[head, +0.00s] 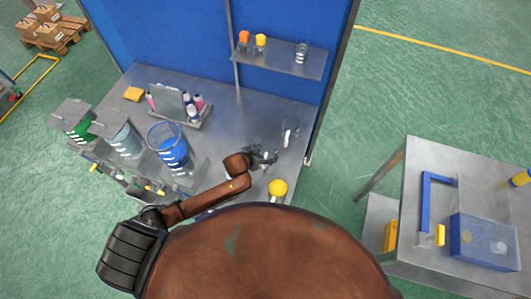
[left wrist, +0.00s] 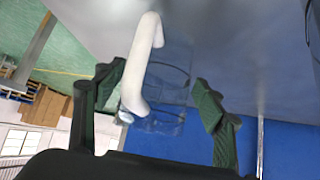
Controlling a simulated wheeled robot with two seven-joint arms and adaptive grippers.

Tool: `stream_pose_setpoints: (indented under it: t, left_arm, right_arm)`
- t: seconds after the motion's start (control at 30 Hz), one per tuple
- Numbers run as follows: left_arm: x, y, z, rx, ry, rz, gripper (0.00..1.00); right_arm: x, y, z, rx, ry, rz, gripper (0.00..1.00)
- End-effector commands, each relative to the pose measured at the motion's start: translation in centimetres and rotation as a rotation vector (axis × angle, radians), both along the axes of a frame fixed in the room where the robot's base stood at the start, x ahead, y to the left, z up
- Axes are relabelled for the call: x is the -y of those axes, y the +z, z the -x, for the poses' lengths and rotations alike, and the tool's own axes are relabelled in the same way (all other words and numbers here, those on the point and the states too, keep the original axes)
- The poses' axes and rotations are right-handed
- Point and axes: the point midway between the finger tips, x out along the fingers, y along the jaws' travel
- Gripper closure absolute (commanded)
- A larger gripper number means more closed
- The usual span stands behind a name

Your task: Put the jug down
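A clear jug (head: 289,130) stands on the grey metal bench, near the bench's right edge in the head view. In the left wrist view its white handle (left wrist: 140,65) and transparent body (left wrist: 168,95) show up close. My left gripper (head: 270,156) is just in front of the jug in the head view. In the left wrist view the fingers of my left gripper (left wrist: 158,78) are spread apart, one on each side of the handle, with visible gaps. They do not appear to grip it. My right gripper is in neither view.
A blue-filled container (head: 173,150) and a yellow-topped item (head: 278,188) are on the bench near my arm. Bottles (head: 192,108) stand in a rack at the back. A shelf (head: 285,60) hangs on the blue wall. The bench around the jug is mostly clear.

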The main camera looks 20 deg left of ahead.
Motion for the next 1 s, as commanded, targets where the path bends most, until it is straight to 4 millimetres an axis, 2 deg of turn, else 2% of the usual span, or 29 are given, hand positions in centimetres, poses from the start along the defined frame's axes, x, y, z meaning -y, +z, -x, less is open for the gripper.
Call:
stream_pose_setpoints:
  t: [0.13,0.47,0.63,1.0]
  left_arm:
    - [0.0,0.0,0.0,0.0,0.0,0.0,0.25]
    - [0.0,0.5,0.0,0.001,-0.001,0.0,0.25]
    - [-0.7,2.0,1.6,0.0,0.0,0.0,0.25]
    - [-2.5,7.3,6.5,0.0,0.0,0.0,0.25]
  right_arm:
    - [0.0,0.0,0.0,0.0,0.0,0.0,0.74]
    - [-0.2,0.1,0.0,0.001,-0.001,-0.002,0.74]
    - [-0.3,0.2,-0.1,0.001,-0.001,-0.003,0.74]
    - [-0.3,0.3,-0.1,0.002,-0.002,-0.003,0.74]
